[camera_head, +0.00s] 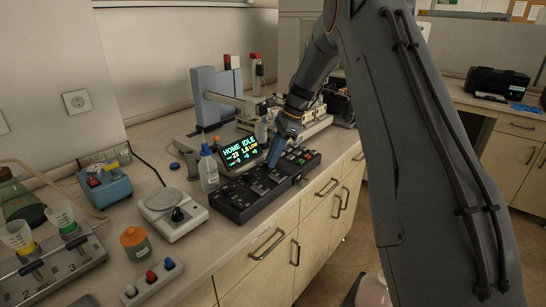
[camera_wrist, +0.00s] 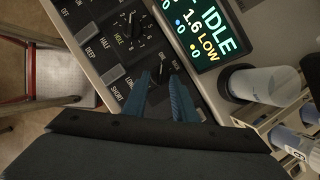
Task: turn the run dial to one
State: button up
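The black control panel (camera_head: 262,190) sits on the bench, and its dials and labelled keys also show in the wrist view (camera_wrist: 88,62). My gripper (camera_head: 286,132) is low over the panel's far part, pointing down. In the wrist view my gripper (camera_wrist: 161,92) has two blue fingers standing apart. A small black dial (camera_wrist: 157,73) shows in the gap between the fingertips; contact cannot be told. Its label is too small to read, so I cannot confirm it is the run dial. Another dial (camera_wrist: 133,27), with markings around it, is above it in the wrist view.
The display (camera_head: 240,152) behind the panel reads HOME IDLE and 1.6 LOW. A clear bottle (camera_head: 208,168) stands at its left. A balance (camera_head: 172,212) and an orange-capped jar (camera_head: 135,243) are further left. The bench's front edge runs close along the panel.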

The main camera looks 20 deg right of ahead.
jog(key=b+v, duration=0.2)
jog(key=v, duration=0.6)
jog(key=shift+f, duration=0.1)
